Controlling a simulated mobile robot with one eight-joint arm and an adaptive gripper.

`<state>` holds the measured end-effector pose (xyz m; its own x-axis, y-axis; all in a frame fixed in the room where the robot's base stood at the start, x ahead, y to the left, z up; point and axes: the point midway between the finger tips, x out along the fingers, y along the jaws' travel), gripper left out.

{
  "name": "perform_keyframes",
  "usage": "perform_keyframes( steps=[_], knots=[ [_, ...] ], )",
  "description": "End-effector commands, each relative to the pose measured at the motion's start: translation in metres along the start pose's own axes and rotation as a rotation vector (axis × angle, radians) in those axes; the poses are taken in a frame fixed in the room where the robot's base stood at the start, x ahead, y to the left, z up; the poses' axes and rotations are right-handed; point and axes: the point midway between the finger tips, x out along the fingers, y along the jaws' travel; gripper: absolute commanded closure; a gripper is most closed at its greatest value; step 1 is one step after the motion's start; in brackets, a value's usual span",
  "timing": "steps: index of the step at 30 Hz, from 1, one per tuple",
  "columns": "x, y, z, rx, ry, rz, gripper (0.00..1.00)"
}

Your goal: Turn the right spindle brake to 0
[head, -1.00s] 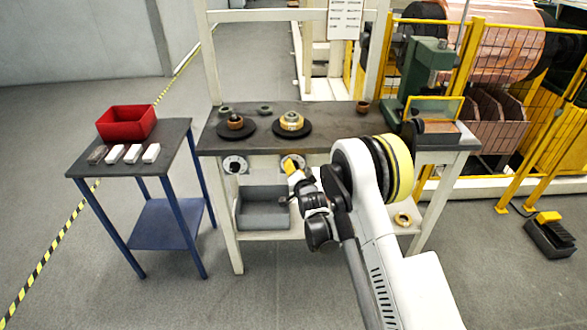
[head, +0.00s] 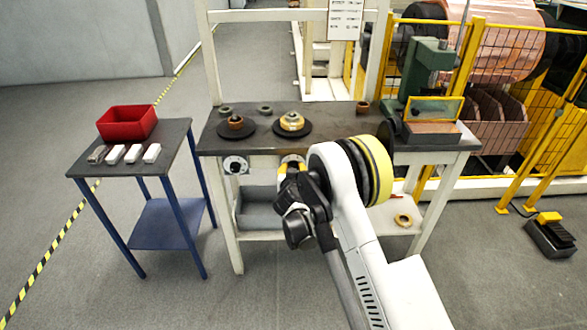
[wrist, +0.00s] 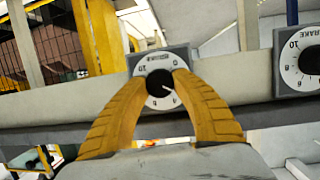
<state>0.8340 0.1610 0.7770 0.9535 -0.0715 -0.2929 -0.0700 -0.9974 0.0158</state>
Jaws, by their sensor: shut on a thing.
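The right spindle brake (head: 299,159) is a round white dial with a black knob on the front of the bench, mostly hidden behind my arm in the head view. In the wrist view, its knob (wrist: 159,83) sits between the yellow fingertips of my gripper (wrist: 161,80), which is shut on it. A white pointer mark on the knob points to the lower right of that picture. Several dial numbers show around it, but some are small or covered by the fingers, so I cannot tell the exact setting. My gripper (head: 289,168) is at the bench front in the head view.
The left brake dial (head: 236,165) is beside it; a second dial (wrist: 303,61) shows at the right edge of the wrist view. Two black spindle discs stand on the bench top (head: 340,113). A grey bin (head: 257,212) sits below. A blue side table (head: 153,172) stands left.

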Motion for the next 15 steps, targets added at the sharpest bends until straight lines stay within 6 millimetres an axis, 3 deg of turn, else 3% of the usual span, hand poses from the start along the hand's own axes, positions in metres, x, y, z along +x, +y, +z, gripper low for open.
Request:
perform_keyframes(
  steps=[15],
  knots=[
    [0.0007, -0.0027, 0.0007, -0.469, 0.036, 0.142, 0.99]
  ],
)
